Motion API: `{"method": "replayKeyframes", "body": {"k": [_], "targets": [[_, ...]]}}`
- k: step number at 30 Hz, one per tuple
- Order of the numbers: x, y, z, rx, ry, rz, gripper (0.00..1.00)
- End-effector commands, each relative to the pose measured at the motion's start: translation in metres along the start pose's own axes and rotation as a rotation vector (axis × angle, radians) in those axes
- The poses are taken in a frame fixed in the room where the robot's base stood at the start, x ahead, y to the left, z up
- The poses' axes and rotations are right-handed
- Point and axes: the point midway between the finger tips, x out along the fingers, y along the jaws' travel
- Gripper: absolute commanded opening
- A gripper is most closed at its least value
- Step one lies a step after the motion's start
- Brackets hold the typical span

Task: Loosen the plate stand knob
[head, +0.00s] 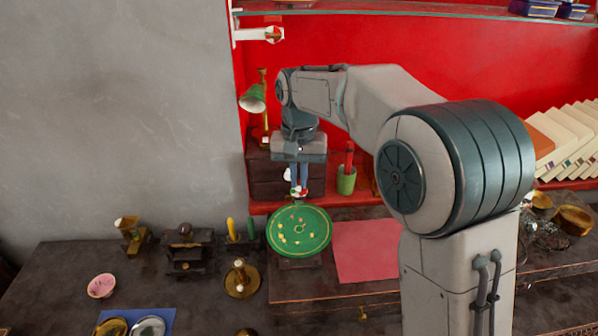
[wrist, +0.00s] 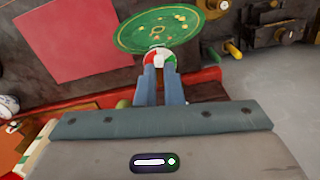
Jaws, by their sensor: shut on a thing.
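The green plate (head: 299,231) with gold marks stands tilted on its dark stand, left of the red sheet. It also shows at the top of the wrist view (wrist: 158,29). The plate stand knob (wrist: 159,55), with red, white and green parts, is at the plate's back edge. My gripper (wrist: 160,69) has its two blue-grey fingers shut on the knob, one finger on each side. In the head view my gripper (head: 299,189) reaches down behind the plate, and the knob is small and partly hidden between the fingertips.
A green cup (head: 346,180) holding a red item stands just right of my gripper. A green lamp (head: 254,98) is behind it. The red sheet (head: 366,251) lies flat right of the plate. Brass pieces (head: 241,279) stand at front left. A glass shelf (head: 400,9) runs above.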

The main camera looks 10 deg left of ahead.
Motion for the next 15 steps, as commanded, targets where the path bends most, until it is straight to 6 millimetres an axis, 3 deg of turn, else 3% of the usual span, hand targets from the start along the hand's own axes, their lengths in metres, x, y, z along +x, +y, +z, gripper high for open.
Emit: {"method": "replayKeyframes", "body": {"k": [15], "targets": [[-0.0010, 0.0000, 0.0002, -0.483, -0.002, 0.001, 0.00]]}}
